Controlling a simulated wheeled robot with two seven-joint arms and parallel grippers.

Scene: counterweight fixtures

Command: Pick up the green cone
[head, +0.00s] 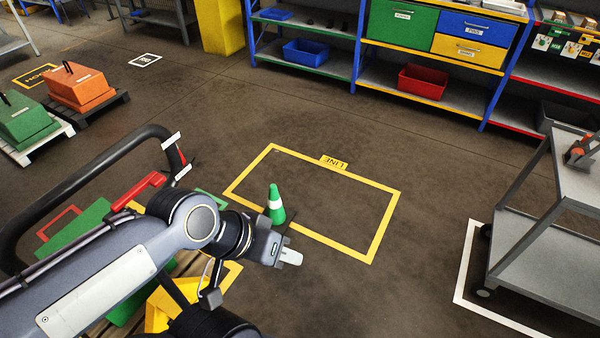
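The green cone (276,208) with a white band stands upright on the floor, by the left part of the yellow-outlined rectangle marked LINE (385,212). My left arm reaches in from the left, and its gripper (288,256) shows just in front of and below the cone in the picture. The lower end of the cone is close to the arm and partly hidden by it. I cannot tell whether the fingers are open or touch the cone. My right gripper is not in view.
A grey cart (540,250) stands at the right inside a white floor outline. Shelves with a red bin (423,83) and a blue bin (306,53) line the back. Orange (80,88) and green (24,122) weights sit on pallets at left.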

